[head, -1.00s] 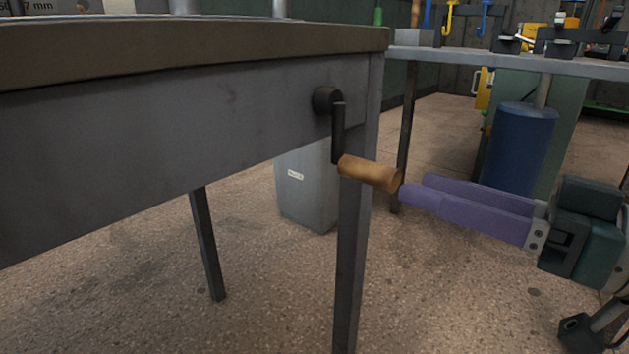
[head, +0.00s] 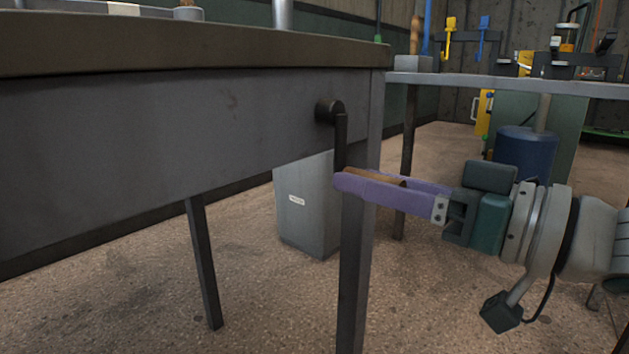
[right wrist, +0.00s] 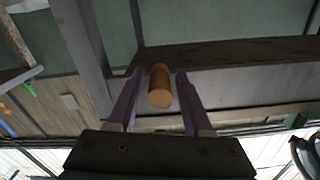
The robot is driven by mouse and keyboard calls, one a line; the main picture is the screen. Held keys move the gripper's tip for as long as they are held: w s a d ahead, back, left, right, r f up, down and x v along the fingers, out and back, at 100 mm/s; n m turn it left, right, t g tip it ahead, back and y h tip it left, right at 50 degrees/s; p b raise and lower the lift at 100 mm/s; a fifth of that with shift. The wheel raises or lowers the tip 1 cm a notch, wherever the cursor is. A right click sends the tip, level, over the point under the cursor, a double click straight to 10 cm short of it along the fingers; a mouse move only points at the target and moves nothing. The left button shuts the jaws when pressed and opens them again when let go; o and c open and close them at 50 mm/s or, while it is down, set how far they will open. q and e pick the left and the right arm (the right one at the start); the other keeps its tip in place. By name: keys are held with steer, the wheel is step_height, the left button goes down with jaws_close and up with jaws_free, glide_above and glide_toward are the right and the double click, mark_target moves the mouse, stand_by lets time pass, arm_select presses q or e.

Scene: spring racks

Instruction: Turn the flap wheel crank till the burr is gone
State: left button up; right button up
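The crank (head: 340,138) hangs down from a dark hub on the side of the workbench. Its wooden handle (head: 372,175) sticks out toward the right and is partly hidden by a purple finger. My right gripper (head: 364,180) has come in from the right, with its two fingers on either side of the handle. In the right wrist view the handle (right wrist: 160,88) lies between the fingers with a gap on both sides, so the gripper is open. My left gripper is out of view. The flap wheel and the burr do not show.
The workbench (head: 180,130) fills the left, with its front leg (head: 356,270) just below the crank. A grey bin (head: 308,215) stands on the floor behind that leg. A second table (head: 500,83) and a blue cylinder (head: 525,150) are at the back right.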

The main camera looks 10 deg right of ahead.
jaws_close()
stand_by(1.1)
